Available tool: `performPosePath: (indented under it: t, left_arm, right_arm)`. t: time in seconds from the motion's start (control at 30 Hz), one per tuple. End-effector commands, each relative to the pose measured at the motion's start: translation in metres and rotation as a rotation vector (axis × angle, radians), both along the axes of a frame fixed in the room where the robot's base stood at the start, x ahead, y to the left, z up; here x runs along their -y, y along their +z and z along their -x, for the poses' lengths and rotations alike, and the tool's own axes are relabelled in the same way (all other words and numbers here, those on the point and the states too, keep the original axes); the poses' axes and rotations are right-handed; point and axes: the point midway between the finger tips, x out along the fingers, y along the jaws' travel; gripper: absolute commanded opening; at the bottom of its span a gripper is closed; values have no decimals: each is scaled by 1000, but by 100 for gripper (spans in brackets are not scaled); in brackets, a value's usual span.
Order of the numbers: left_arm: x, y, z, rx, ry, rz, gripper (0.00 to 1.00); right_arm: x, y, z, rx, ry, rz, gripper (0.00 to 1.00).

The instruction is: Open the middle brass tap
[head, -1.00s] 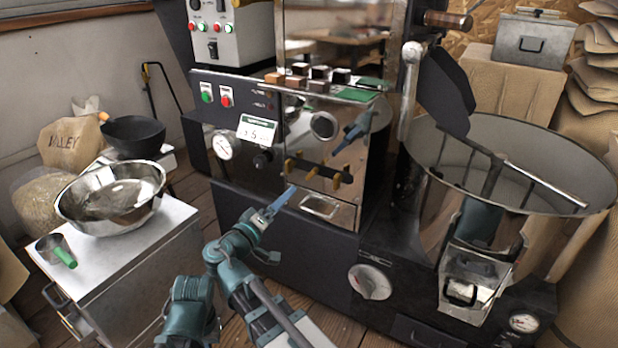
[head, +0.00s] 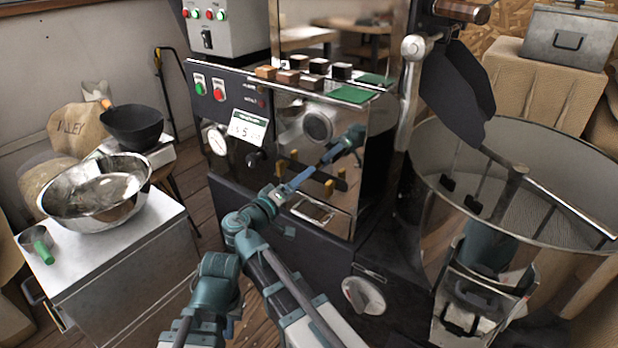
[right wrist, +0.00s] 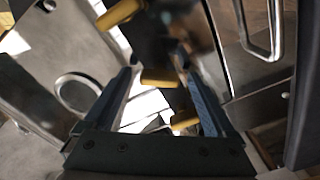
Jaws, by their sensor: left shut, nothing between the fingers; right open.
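Three brass taps sit in a row on the roaster's shiny front panel. The middle brass tap (right wrist: 160,78) shows in the right wrist view between my open right gripper's (right wrist: 160,95) two blue fingers, with no clear contact. Another tap (right wrist: 120,12) is above it in that view, and a third (right wrist: 185,122) is below. In the head view my right gripper (head: 300,181) reaches up to the taps and partly covers the middle one. The left tap (head: 281,168) and right tap (head: 329,187) show beside it. My left arm shows at the bottom; its gripper does not show clearly.
A round sight glass (head: 318,126) is above the taps, and a metal-framed opening (head: 313,211) is below. The panel mirrors my arm. A large cooling drum (head: 575,150) stands at right. A cabinet (head: 130,255) with a steel bowl (head: 95,192) is at left.

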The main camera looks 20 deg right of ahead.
Motion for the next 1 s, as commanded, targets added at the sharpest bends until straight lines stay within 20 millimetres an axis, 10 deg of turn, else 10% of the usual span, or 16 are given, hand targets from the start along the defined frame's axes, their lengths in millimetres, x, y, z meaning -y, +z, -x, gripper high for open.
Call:
performPosePath:
  t: [0.2, 0.67, 1.0]
  left_arm:
    - [0, 0, 0, 0, 0, 0, 0]
    - [0, 0, 0, 0, 0, 0, 0]
    - [0, 0, 0, 0, 0, 0, 0]
  right_arm:
    - [0, 0, 0, 0, 0, 0, 86]
    - [0, 0, 0, 0, 0, 0, 4]
    - [0, 0, 0, -63, 1, 48, 4]
